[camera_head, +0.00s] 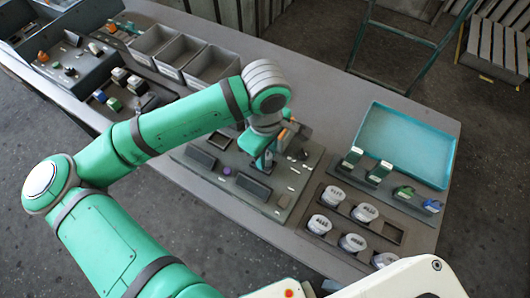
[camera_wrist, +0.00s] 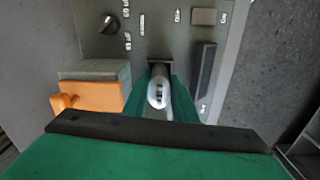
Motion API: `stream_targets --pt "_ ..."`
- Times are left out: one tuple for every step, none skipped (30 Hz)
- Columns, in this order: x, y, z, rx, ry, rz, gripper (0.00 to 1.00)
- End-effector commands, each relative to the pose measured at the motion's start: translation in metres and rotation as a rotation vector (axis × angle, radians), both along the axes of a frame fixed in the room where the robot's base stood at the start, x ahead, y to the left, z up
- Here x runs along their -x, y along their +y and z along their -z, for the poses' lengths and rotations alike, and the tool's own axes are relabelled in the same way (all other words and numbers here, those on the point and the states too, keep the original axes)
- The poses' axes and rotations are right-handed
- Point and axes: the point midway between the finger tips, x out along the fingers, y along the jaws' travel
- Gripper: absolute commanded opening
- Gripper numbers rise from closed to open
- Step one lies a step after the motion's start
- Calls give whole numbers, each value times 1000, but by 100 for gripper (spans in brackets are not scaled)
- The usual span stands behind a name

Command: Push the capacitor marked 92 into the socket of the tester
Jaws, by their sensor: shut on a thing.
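My gripper (camera_head: 264,160) is over the tester panel (camera_head: 222,180) in the head view, pointing down. In the wrist view my gripper (camera_wrist: 160,104) is shut on a pale, round-topped capacitor (camera_wrist: 158,90) between its green fingers. Dark marks show on the capacitor's top, but I cannot read the number. A dark socket-like block (camera_wrist: 160,64) shows right at the capacitor's far side. Whether the capacitor is inside it or only above it I cannot tell. In the head view the arm and gripper hide the capacitor.
A rack (camera_head: 326,240) with several white-topped capacitors stands right of the tester. Behind it are a teal tray (camera_head: 440,150) and holders with green and blue parts. Grey bins (camera_head: 212,66) stand at the left back. An orange part (camera_wrist: 100,97) sits beside my gripper.

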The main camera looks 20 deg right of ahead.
Motion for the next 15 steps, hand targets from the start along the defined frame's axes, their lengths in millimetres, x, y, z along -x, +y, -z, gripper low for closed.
stream_targets --pt "0 0 1 1 1 0 9" --pt "0 0 1 0 0 0 27" --pt "0 1 1 0 0 -1 36" --pt "0 1 1 0 0 -2 44" --pt "0 1 1 0 0 -2 46" --pt "0 1 1 0 0 -2 46" --pt "0 1 1 0 0 -2 46" --pt "0 1 1 0 0 -2 46" --pt "0 1 1 0 0 -1 46" --pt "0 1 1 0 0 -1 46" --pt "0 1 1 0 0 -1 46" --pt "0 1 1 0 0 -1 46" --pt "0 1 0 0 0 -1 46" --pt "0 1 -1 0 0 -1 46" --pt "0 1 -3 0 0 -1 46"
